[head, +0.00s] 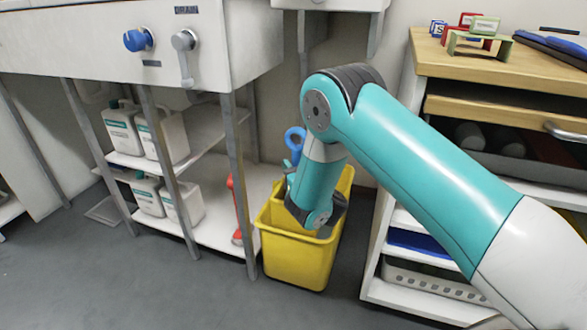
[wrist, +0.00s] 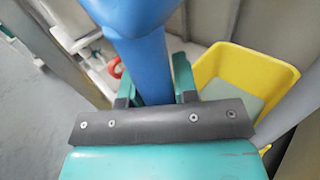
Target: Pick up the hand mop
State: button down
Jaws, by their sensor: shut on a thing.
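The hand mop shows in the head view as a blue ring-ended handle (head: 293,150) behind my forearm, above the back left rim of the yellow bucket (head: 297,262). In the wrist view its thick blue shaft (wrist: 138,40) runs up from between my fingers. My gripper (wrist: 155,88) is shut on this shaft, with one teal finger on each side. The bucket also shows at the right of the wrist view (wrist: 270,70), with something grey-green inside.
A sink unit (head: 110,40) with a lower shelf (head: 215,222) of white jugs stands left of the bucket. A red object (head: 236,205) is beside the bucket. A wooden-topped cabinet (head: 520,70) stands close on the right. The floor in front is clear.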

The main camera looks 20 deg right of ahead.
notch_tip(320, 180, up, 16)
jog(key=p, duration=1.3)
jog(key=shift+f, duration=0.15)
